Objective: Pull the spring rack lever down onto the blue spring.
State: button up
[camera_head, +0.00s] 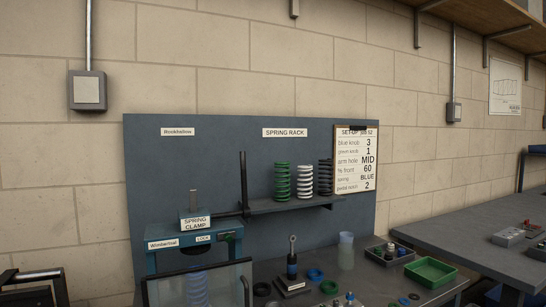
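The spring rack is a dark shelf (290,206) on a blue-grey back panel, under a SPRING RACK label (285,132). A green spring (283,182), a white spring (305,181) and a black spring (325,178) stand upright on it. A black upright bar (243,180) rises at the shelf's left end; I cannot tell whether it is the lever. A blue spring (197,289) shows low in the teal spring clamp (193,240), left of the rack, behind a clear framed guard (246,282). Its lower end is cut off. My gripper is not in view.
On the bench are a black-based upright tool (292,262), a translucent cup (346,250), a dark parts tray (388,254) and a green tray (430,271). A setup sheet (356,160) hangs right of the springs. Another bench (470,230) stands at right.

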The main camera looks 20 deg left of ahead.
aim_at(247, 210)
jog(key=u, duration=0.25)
jog(key=i, duration=1.2)
jog(key=u, duration=0.5)
